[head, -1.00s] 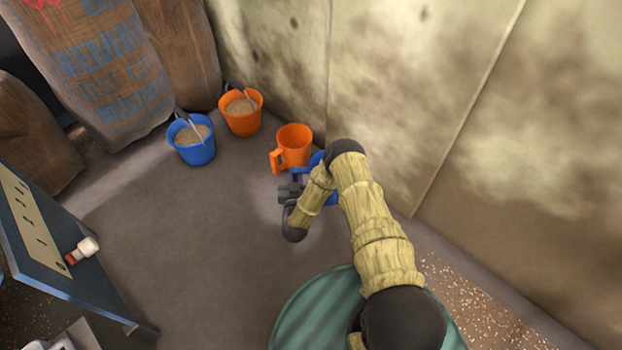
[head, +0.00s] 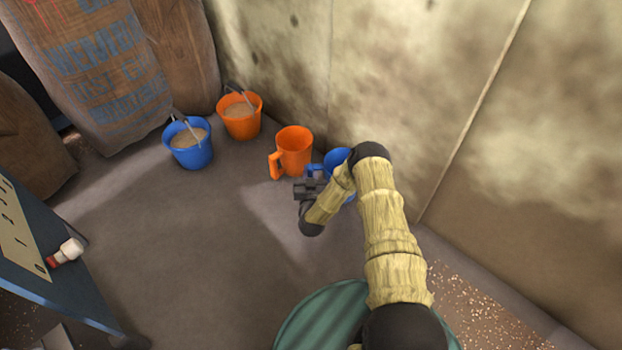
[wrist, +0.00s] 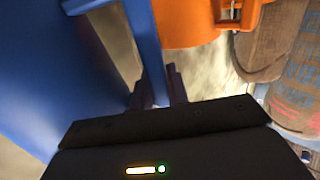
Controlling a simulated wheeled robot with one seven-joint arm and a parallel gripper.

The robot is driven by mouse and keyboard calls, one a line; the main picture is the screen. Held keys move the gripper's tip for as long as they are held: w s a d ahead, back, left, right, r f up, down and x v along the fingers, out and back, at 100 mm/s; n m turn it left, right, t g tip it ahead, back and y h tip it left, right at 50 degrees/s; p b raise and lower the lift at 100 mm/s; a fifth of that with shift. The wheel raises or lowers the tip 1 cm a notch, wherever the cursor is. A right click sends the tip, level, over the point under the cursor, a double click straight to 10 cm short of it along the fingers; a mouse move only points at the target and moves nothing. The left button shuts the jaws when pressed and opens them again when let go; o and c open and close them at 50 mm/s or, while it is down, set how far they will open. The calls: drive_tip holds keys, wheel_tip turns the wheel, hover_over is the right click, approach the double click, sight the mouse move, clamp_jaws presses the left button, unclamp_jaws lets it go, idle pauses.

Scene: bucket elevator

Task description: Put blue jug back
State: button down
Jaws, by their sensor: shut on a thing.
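The blue jug (head: 338,160) is beside the orange jug (head: 294,150), close to the wall, and partly hidden behind my arm in the head view. In the wrist view the blue jug's body (wrist: 60,75) fills the left side, and its handle (wrist: 146,45) runs down between my fingers. My gripper (head: 312,186) is shut on the handle; it also shows in the wrist view (wrist: 156,90). The orange jug (wrist: 190,22) is just beyond the handle there. I cannot tell whether the blue jug touches the floor.
A blue bucket (head: 190,155) and an orange bucket (head: 240,125), both holding grainy material, stand to the left near full sacks (head: 95,80). A blue panel stand (head: 40,260) is at lower left. A green drum (head: 315,315) is below my arm. The middle floor is clear.

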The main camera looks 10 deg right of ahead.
wheel_tip(320, 180, down, 3)
drive_tip(key=shift+b, duration=1.05)
drive_tip(key=shift+f+b, duration=0.35)
drive_tip(key=shift+b, duration=0.15)
drive_tip(key=shift+w+d, duration=0.1)
drive_tip(key=shift+d, duration=0.05)
drive_tip(key=shift+b, duration=0.3)
drive_tip(key=shift+r, duration=0.1)
drive_tip(key=shift+f, duration=0.2)
drive_tip(key=c, duration=1.4)
unclamp_jaws()
drive_tip(key=shift+o, duration=0.2)
